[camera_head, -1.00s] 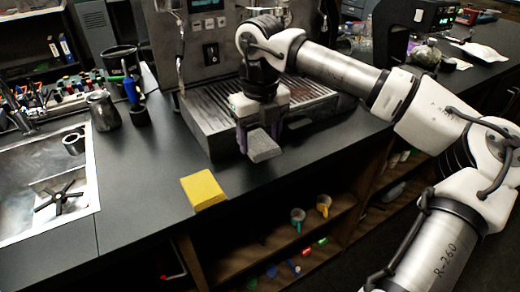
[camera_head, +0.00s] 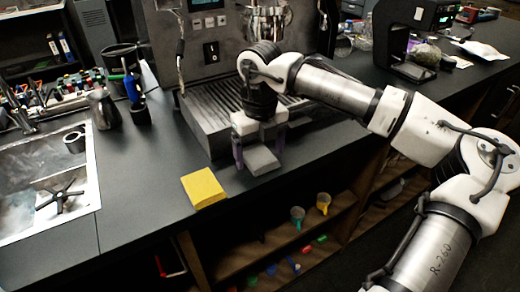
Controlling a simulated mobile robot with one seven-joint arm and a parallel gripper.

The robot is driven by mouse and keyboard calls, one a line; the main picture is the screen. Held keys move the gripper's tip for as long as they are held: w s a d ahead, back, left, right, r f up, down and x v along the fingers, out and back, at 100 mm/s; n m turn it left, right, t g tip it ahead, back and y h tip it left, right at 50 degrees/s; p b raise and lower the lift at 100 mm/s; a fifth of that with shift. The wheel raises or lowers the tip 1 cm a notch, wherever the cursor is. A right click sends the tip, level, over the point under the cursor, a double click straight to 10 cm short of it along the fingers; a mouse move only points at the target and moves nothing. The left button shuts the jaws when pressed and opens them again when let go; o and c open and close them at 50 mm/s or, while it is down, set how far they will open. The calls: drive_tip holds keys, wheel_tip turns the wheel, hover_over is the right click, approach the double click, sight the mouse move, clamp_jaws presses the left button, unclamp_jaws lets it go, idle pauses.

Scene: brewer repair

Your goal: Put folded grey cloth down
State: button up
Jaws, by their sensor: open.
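The folded grey cloth (camera_head: 262,161) lies on the dark counter's front edge, in front of the espresso machine's drip tray. My gripper (camera_head: 260,150) points down over the cloth, with its fingers apart on either side of it. The jaws are open. I cannot tell whether a finger still touches the cloth.
A yellow folded cloth (camera_head: 203,188) lies on the counter just left of the grey one. The espresso machine (camera_head: 212,125) stands behind my gripper. A metal sink (camera_head: 45,190) is at the left. Open shelves with mugs (camera_head: 297,214) are below the counter edge.

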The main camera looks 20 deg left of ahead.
sight(260, 156)
drive_tip(key=shift+f, duration=0.1)
wheel_tip(260, 156, up, 14)
drive_tip(key=b, duration=0.1)
drive_tip(key=shift+b, duration=0.3)
drive_tip(key=shift+f, duration=0.15)
idle(0.3)
